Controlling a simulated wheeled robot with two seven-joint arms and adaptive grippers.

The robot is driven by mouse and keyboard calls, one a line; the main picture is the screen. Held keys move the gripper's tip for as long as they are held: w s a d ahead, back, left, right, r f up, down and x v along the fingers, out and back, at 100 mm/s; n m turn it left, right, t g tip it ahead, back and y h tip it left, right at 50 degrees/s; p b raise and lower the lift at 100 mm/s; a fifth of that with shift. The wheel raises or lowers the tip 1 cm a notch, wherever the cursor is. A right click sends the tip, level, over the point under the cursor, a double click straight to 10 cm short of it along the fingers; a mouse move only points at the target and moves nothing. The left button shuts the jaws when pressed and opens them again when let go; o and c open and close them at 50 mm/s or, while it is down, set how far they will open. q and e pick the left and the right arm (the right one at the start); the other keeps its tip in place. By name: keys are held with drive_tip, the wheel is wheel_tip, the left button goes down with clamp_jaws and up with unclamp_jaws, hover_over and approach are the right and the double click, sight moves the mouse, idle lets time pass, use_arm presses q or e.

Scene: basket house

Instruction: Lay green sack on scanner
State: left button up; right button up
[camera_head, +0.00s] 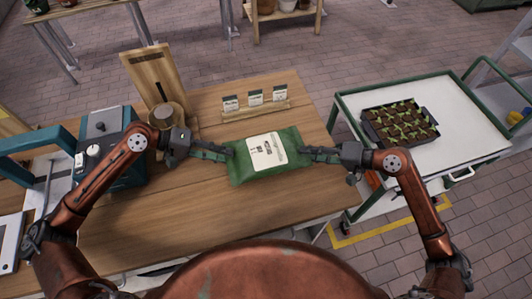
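The green sack (250,174), with a white label on top, lies flat on the wooden table (200,225) near its middle. My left gripper (230,153) is at the sack's left edge, and my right gripper (303,154) is at its right edge. The fingers of both meet the sack's sides, but whether they are shut on it is too small to tell. No thing is clearly marked as the scanner. A flat white-and-dark device (11,240) lies at the far left, partly cut off by the picture edge.
A teal machine (122,140) with a knob stands left, behind my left arm. A wooden board (145,75), a cup (167,115) and a rack of seed packets (256,106) stand behind the sack. A cart (465,150) with a seedling tray (400,124) is right. The front table is clear.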

use_arm(q)
clamp_jaws()
use_arm(e)
drive_tip(key=c, duration=0.6)
clamp_jaws()
use_arm(q)
drive_tip(key=shift+w+r, duration=0.1)
drive_tip(key=shift+r, duration=0.1)
use_arm(e)
drive_tip(key=shift+r, duration=0.1)
